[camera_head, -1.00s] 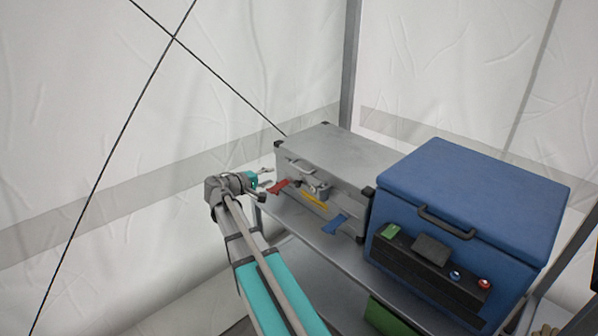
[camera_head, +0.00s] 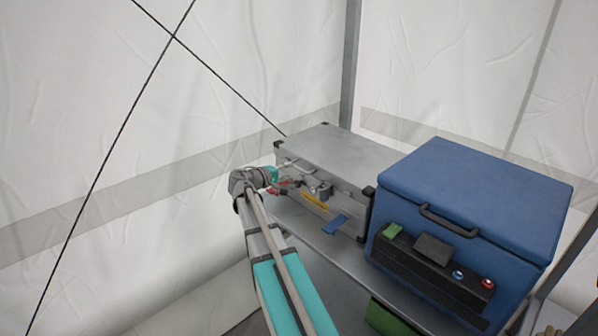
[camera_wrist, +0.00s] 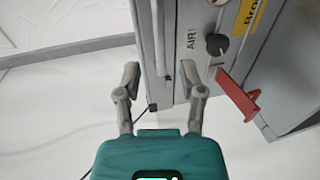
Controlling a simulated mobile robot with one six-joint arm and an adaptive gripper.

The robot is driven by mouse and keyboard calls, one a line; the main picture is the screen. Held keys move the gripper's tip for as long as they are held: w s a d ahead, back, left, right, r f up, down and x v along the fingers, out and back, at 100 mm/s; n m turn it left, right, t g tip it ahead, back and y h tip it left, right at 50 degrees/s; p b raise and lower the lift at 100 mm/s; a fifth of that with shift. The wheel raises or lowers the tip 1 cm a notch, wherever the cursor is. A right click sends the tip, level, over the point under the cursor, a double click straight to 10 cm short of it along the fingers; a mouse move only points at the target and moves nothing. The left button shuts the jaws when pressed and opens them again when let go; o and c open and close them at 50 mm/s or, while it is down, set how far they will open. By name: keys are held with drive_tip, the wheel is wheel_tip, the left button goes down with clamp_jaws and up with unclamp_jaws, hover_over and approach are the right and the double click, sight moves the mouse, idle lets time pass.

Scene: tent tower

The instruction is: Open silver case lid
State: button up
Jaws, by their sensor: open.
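The silver case (camera_head: 335,155) sits shut on a metal shelf, with dark corner caps, a handle and a latch (camera_head: 318,188) on its front. A red tab (camera_head: 287,185), a yellow label (camera_head: 314,202) and a blue tab (camera_head: 335,224) are on or before its front. My gripper (camera_head: 284,177) is at the left end of that front. In the wrist view my open gripper (camera_wrist: 162,90) points at the case's edge (camera_wrist: 155,45), nothing visibly held between the fingers. The red tab (camera_wrist: 238,95) and a dark knob (camera_wrist: 217,44) are right of the fingers. Contact cannot be told.
A blue cool box (camera_head: 475,190) with a black handle stands close right of the case. A black box with coloured knobs (camera_head: 432,265) is before it. The metal shelf (camera_head: 340,258) shows a bare front strip. White tent wall (camera_head: 120,120) lies to the left.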

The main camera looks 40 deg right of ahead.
sight(298, 168)
drive_tip(key=shift+b+x, duration=0.45)
drive_tip(key=shift+x, duration=2.35)
clamp_jaws()
drive_tip(key=shift+d, duration=0.15)
